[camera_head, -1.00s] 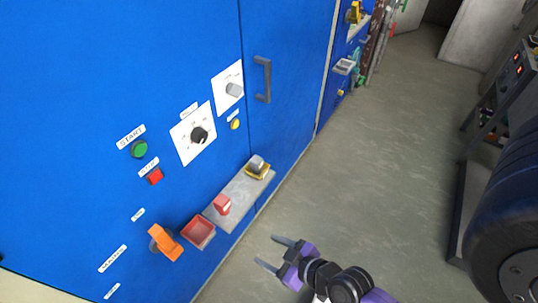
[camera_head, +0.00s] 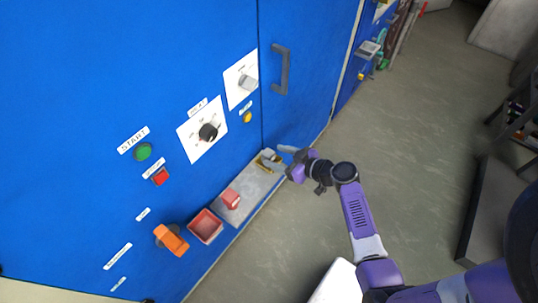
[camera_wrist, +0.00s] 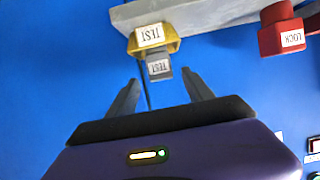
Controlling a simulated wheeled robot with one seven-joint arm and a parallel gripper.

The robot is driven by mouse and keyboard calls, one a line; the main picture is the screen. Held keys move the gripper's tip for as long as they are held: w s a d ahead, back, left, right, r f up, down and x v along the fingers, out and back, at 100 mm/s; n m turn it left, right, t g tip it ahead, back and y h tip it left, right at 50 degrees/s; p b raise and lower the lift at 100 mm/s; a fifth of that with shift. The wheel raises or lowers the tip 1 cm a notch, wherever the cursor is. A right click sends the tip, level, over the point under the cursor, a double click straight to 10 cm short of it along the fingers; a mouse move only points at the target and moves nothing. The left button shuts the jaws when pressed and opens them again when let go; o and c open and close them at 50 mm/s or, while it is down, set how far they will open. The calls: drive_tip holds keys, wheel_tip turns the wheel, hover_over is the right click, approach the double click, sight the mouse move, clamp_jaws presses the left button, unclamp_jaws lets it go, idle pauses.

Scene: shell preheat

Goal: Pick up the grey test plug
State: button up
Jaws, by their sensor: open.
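The grey test plug (camera_wrist: 159,68) carries a white TEST label. It sits at the yellow holder (camera_wrist: 152,40), also labelled TEST, on the grey shelf (camera_wrist: 205,12) of the blue cabinet. My gripper (camera_wrist: 161,78) is open, with one finger to each side of the plug in the wrist view. I see gaps between the fingers and the plug, and I cannot tell how far the tips reach along it. In the head view my gripper (camera_head: 274,157) is at the shelf's right end and partly hides the plug and holder.
A red block labelled LOCK (camera_wrist: 283,32) stands on the same shelf. Left of the shelf are a red open tray (camera_head: 206,226) and an orange handle (camera_head: 171,240). Dials, buttons and a door handle (camera_head: 281,69) are on the cabinet front.

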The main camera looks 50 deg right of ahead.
drive_tip(key=p+x, duration=0.1)
drive_tip(key=x, duration=0.6)
drive_tip(key=shift+a+f, duration=0.1)
drive_tip(key=shift+f, duration=0.1)
drive_tip(key=shift+c, duration=0.2)
clamp_jaws()
